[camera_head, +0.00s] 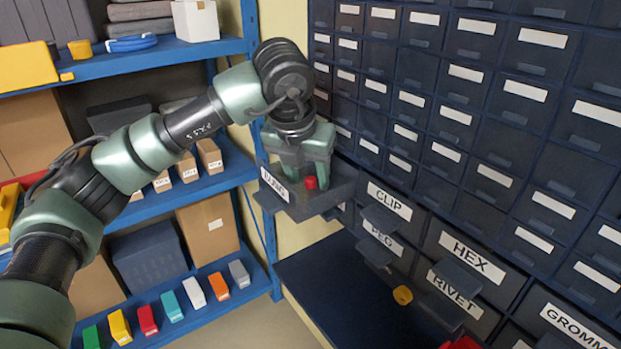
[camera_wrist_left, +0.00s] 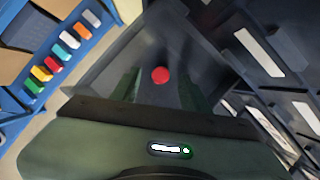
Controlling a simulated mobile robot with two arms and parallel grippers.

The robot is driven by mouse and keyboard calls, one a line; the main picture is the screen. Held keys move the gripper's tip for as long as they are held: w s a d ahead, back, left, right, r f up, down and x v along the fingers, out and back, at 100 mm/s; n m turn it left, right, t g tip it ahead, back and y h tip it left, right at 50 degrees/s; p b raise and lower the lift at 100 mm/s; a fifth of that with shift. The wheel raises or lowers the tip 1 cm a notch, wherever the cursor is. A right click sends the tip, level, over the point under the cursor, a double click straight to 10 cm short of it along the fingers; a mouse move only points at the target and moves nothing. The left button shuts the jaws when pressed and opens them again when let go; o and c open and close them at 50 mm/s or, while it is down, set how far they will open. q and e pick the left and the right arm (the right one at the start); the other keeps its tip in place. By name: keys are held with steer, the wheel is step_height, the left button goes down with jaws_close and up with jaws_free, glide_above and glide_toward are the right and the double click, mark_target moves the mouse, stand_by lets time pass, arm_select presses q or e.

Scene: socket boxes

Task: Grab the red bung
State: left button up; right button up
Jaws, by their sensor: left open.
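The red bung (camera_head: 311,183) is a small red piece in an open dark drawer (camera_head: 340,188) that carries a white label and sticks out of the cabinet. My left gripper (camera_head: 308,176) is over this drawer, with its fingers pointing down, open, one on each side of the bung. In the left wrist view the bung (camera_wrist_left: 160,74) shows as a red round top ahead of the gap between the green fingers (camera_wrist_left: 158,90). I cannot tell whether a finger touches it. My right gripper is not in view.
The cabinet of labelled drawers (camera_head: 445,100) fills the right side. Lower drawers marked CLIP, PEG, HEX and RIVET are below the open one. Blue shelves (camera_head: 200,185) with boxes stand at the left.

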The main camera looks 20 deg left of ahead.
arm_select(q)
jaws_close()
steer(key=shift+r, duration=0.15)
